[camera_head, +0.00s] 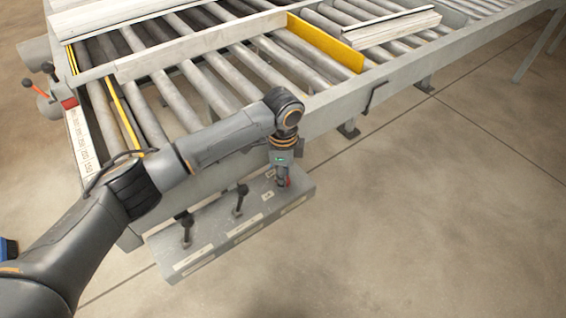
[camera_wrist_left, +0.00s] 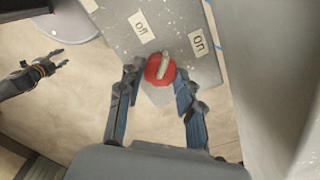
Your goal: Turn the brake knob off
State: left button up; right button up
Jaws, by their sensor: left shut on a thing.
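The brake knob (camera_wrist_left: 153,72) is round and red with a pale pointer bar. In the left wrist view the bar points up, between the "Off" label (camera_wrist_left: 141,26) and the "On" label (camera_wrist_left: 198,42). My left gripper (camera_wrist_left: 159,75) is shut on the knob, one finger on each side.
Two black-knobbed levers (camera_head: 240,199) stand on the box left of my left gripper. The roller conveyor (camera_head: 215,85) rises behind, with a yellow stop plate (camera_head: 325,42) and pale profiles (camera_head: 385,27). The floor to the right is clear.

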pick_arm(q)
jog(key=n+p, duration=0.5)
jog(key=shift+s+r+n+p, duration=0.1)
jog(key=shift+r+n+p, duration=0.05)
jog(key=shift+n+p, duration=0.15)
jog(key=shift+f+n+p, duration=0.2)
jog(key=shift+n+p, duration=1.1)
jog(key=shift+n, duration=0.3)
jog(key=o, duration=1.2)
notch_tip(320, 180, up, 12)
jog(key=shift+r, duration=0.1)
